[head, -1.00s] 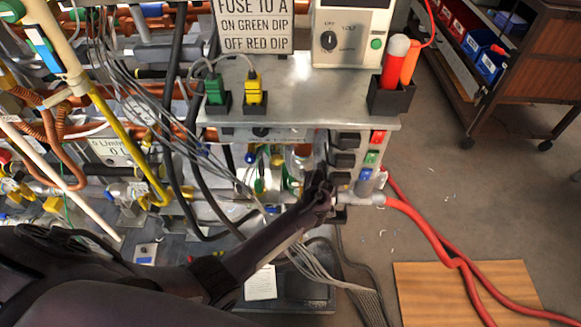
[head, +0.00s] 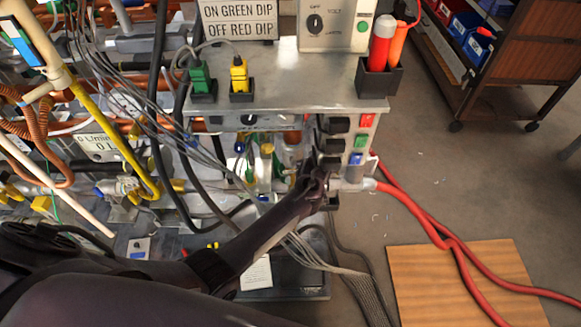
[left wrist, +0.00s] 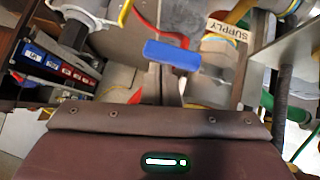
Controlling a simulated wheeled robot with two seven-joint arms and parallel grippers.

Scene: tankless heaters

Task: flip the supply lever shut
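A blue lever handle (left wrist: 172,55) lies nearly crosswise in the left wrist view, just beyond my gripper. A white label reading SUPPLY (left wrist: 228,29) is up and to its right. My left gripper (head: 319,176) is under the right end of the metal bench, beside the front of the switch column. In the left wrist view, a narrow grey-brown upright part (left wrist: 163,87) stands below the blue handle; I cannot tell whether the fingers are apart or touch the handle. In the head view, my gripper and the bench hide that area. My right gripper is out of view.
The metal bench (head: 290,85) overhangs my gripper. A red hose (head: 410,206) runs right, over a wooden board (head: 450,285). Grey cables (head: 335,265) hang by my forearm.

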